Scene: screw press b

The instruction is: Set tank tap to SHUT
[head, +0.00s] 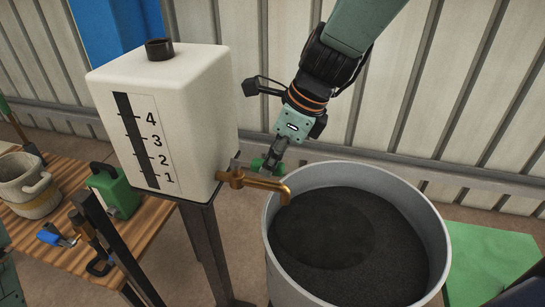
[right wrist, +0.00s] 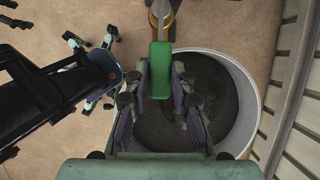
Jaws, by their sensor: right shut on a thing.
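The white tank (head: 205,110) with a scale marked 1 to 4 stands on a dark stand in the head view. A brass tap (head: 238,180) comes out low on its right side, with its spout over a grey drum. The tap's green handle (head: 258,164) shows just behind the spout. In the right wrist view the handle (right wrist: 160,68) runs down from the brass tap body (right wrist: 161,12) to between my fingers. My right gripper (head: 274,155) is shut on the handle. No SHUT mark is legible. My left gripper is not clearly visible.
The grey drum (head: 440,235) holds dark granular material. It also shows in the right wrist view (right wrist: 250,95). A wooden bench (head: 158,215) at left bears a green can (head: 112,190) and a pale pot (head: 25,185). A ribbed wall (head: 440,80) stands behind.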

